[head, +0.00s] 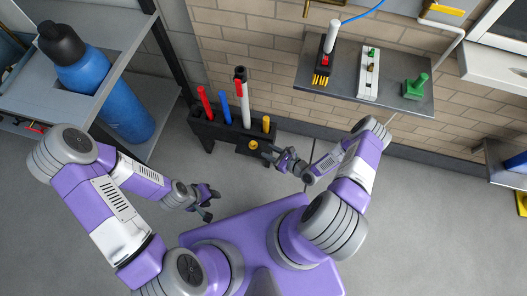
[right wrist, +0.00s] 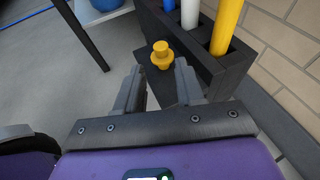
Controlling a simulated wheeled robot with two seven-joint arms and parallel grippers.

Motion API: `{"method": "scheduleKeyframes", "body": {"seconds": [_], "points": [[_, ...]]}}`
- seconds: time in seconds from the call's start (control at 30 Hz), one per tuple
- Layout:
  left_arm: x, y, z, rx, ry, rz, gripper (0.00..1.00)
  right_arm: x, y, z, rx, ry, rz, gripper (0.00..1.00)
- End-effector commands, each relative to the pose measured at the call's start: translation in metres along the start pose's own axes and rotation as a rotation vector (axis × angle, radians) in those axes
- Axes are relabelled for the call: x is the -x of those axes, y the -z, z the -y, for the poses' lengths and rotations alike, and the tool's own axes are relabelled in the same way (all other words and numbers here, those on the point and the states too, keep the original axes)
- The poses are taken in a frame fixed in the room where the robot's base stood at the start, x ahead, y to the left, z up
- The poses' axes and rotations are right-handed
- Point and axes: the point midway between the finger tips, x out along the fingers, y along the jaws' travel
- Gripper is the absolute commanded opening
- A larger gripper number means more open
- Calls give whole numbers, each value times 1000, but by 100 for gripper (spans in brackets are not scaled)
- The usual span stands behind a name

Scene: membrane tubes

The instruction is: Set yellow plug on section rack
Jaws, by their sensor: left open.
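The yellow plug (head: 253,145) is at the small front step of the black section rack (head: 205,132) in the head view. It also shows in the right wrist view (right wrist: 162,55), upright with a round knob on a wider collar, over the step's dark top. I cannot tell whether it is seated there. My right gripper (head: 268,153) is just to the right of the plug in the head view. In the right wrist view its fingers (right wrist: 157,82) are apart, with the plug just beyond the tips and no visible contact. My left gripper (head: 210,203) is open and empty above the floor.
Red (head: 205,103), blue (head: 225,106), white (head: 245,108) and yellow (head: 266,124) tubes stand in the rack. A wall shelf (head: 335,78) holds a green clamp-like object (head: 415,87). A blue bottle (head: 118,98) stands at the left shelving. Floor in front of the rack is clear.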

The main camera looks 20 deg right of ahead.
Motion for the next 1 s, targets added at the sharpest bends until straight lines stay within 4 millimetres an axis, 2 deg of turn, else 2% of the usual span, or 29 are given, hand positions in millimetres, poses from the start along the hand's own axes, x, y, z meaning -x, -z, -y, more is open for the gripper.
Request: {"method": "scheduleKeyframes", "body": {"seconds": [0.17, 0.27, 0.47, 0.67, 0.8, 1.0], "points": [[0, 0, 0, 0, 0, 0, 43, -9, -11, -7, 264, -47, -117, 38], [0, 0, 0, 0, 0, 0, 43, -13, -18, -16, 484, -113, -210, 38], [0, 0, 0, 0, 0, 0, 43, -6, -32, -42, 919, -324, -352, 38], [0, 0, 0, 0, 0, 0, 43, 19, -49, -76, 1323, -623, -405, 38], [0, 0, 0, 0, 0, 0, 43, 44, -62, -102, 1568, -861, -372, 38], [0, 0, 0, 0, 0, 0, 43, 78, -77, -132, 1793, -1127, -266, 38]]}}
